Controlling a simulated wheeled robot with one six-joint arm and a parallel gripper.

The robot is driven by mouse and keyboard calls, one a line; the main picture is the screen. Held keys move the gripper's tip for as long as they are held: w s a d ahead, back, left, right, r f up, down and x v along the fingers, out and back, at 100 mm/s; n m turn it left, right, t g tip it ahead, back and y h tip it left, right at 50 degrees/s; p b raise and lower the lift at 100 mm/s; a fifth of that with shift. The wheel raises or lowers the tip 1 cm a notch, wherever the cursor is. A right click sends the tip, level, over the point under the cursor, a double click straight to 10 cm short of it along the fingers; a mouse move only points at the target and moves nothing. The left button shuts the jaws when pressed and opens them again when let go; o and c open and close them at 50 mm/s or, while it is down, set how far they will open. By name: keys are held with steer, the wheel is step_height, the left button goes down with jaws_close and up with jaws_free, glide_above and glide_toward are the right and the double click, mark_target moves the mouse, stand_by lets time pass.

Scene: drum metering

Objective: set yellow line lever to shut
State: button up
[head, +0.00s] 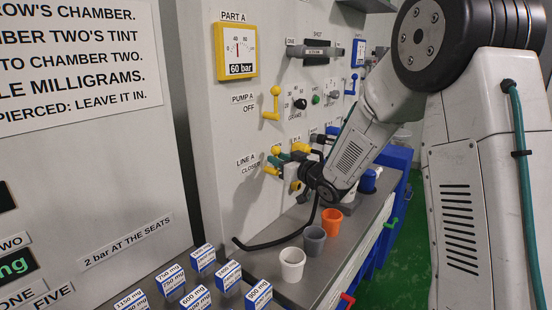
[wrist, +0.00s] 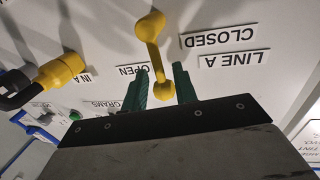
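The yellow line lever (wrist: 157,55) is on the white panel, between the OPEN label (wrist: 133,70) and the CLOSED label (wrist: 218,38) in the upside-down wrist view. Its rounded near end lies between the two green fingers of my gripper (wrist: 162,78). The fingers are apart, one on each side of the lever, with little room; I cannot tell whether either touches it. In the head view the lever (head: 274,160) shows beside the LINE A label (head: 248,160), with my gripper (head: 285,158) at it, partly hiding the parts behind.
A yellow fitting with a black hose (wrist: 60,70) is close by. Above are the yellow pump A lever (head: 272,104) and a gauge (head: 237,52). A white cup (head: 292,264), grey cup (head: 314,240) and orange cup (head: 332,221) stand on the ledge below, near several labelled boxes (head: 229,275).

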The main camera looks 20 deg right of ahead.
steer(key=shift+x, duration=1.05)
jaws_close()
steer(key=shift+d+r, duration=0.1)
steer(key=shift+d, duration=0.1)
